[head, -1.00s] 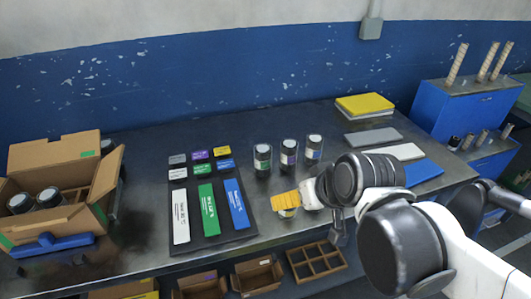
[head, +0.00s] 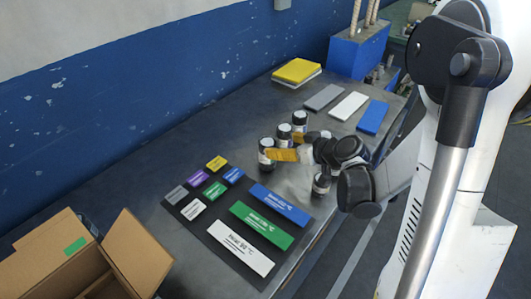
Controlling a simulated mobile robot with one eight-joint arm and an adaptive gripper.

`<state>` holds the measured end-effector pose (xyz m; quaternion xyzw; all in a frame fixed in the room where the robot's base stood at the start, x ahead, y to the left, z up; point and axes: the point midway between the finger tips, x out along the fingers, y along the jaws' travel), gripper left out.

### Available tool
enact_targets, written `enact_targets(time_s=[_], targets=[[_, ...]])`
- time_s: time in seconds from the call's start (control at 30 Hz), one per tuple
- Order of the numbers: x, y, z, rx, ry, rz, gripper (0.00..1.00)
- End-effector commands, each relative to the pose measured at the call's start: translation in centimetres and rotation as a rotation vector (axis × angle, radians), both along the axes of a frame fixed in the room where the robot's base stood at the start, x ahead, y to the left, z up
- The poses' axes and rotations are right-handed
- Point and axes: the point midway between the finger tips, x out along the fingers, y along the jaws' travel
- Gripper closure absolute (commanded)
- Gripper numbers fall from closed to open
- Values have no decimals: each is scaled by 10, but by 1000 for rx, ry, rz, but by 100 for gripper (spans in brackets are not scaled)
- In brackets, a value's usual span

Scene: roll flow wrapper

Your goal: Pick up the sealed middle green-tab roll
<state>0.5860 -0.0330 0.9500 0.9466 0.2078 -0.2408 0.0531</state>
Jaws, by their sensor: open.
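A fourth roll (head: 321,188) stands apart near the bench's front edge. Their tab colours are too small to tell here. My gripper (head: 290,147) is open, its orange-yellow fingers beside the row, close to the middle roll. The fingers partly cover the rolls' lower parts, and I cannot tell whether they touch one.
A dark mat (head: 222,250) with blue, green and white strips and small coloured tiles lies left of the rolls. An open cardboard box (head: 145,255) stands at lower left. Yellow (head: 297,70), grey, white and blue slabs lie at the back right. Bare bench lies behind the rolls.

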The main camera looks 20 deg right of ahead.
Motion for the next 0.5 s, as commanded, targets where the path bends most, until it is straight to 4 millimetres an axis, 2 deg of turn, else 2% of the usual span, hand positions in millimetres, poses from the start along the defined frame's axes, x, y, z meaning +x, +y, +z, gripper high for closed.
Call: enact_targets(time_s=[0.1, 0.33, 0.5], targets=[[17, 9, -14, 1, 0, 3, 20], [34, 16, -24, 0, 0, 1, 20], [54, 25, -41, 0, 1, 2, 20]])
